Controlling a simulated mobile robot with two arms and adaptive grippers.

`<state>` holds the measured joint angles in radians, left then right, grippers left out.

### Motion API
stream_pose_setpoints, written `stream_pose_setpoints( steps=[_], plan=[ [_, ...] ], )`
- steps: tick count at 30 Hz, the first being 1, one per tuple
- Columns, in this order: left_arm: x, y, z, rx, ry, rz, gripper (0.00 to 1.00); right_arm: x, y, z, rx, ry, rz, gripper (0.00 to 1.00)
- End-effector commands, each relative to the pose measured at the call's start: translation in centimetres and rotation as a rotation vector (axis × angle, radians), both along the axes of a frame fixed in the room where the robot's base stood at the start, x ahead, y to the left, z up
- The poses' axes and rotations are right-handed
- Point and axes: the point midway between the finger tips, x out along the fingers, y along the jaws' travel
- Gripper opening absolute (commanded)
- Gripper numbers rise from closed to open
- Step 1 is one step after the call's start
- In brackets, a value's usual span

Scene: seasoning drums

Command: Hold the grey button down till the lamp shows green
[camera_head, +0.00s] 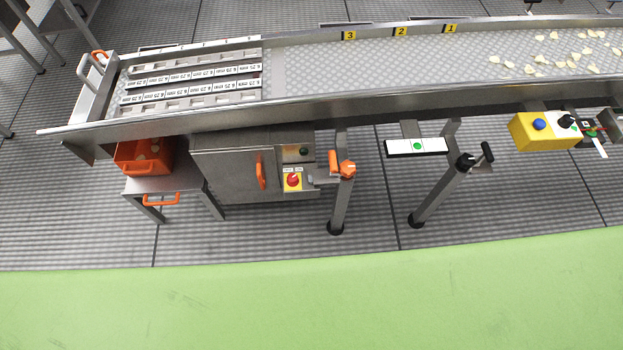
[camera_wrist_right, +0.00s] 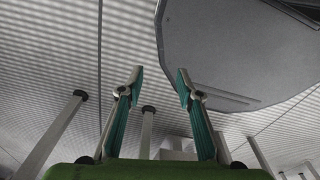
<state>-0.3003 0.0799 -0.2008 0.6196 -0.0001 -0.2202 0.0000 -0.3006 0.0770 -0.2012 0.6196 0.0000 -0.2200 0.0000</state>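I cannot make out a grey button in either view. A yellow control box (camera_head: 545,131) with a blue button (camera_head: 539,124) hangs under the conveyor at the right. Beside it is a white panel with a black knob (camera_head: 566,119). A small dark green dome (camera_head: 303,151), perhaps a lamp, is on the steel cabinet and looks unlit. A white plate (camera_head: 400,148) carries a bright green dot (camera_head: 417,146); I cannot tell whether it is a lamp. My right gripper (camera_wrist_right: 161,75) is open and empty in the right wrist view. My left gripper is not in view.
The conveyor (camera_head: 330,68) with scattered chips (camera_head: 540,60) runs across the back. A steel cabinet (camera_head: 230,170) with a red stop button (camera_head: 292,180), an orange bin (camera_head: 143,157) and orange handles stand below. A green surface (camera_head: 310,305) fills the front. A large grey panel (camera_wrist_right: 235,50) shows beyond my right gripper.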

Motion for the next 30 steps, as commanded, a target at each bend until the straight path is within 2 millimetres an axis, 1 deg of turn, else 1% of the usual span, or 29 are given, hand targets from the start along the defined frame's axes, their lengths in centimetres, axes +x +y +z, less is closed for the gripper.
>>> stream_pose_setpoints(
  steps=[5,6,9,30],
  plan=[
    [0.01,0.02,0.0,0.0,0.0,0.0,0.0,0.02,-0.05,0.0,-0.001,0.0,0.0,0.33],
    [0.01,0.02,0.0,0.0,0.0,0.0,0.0,0.01,-0.06,0.0,-0.001,0.0,0.0,0.22],
    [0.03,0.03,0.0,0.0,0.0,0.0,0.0,0.03,-0.13,0.0,-0.002,0.0,0.0,0.0],
    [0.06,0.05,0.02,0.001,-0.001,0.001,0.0,0.07,-0.43,0.01,-0.005,-0.001,0.0,0.0]
  ],
)
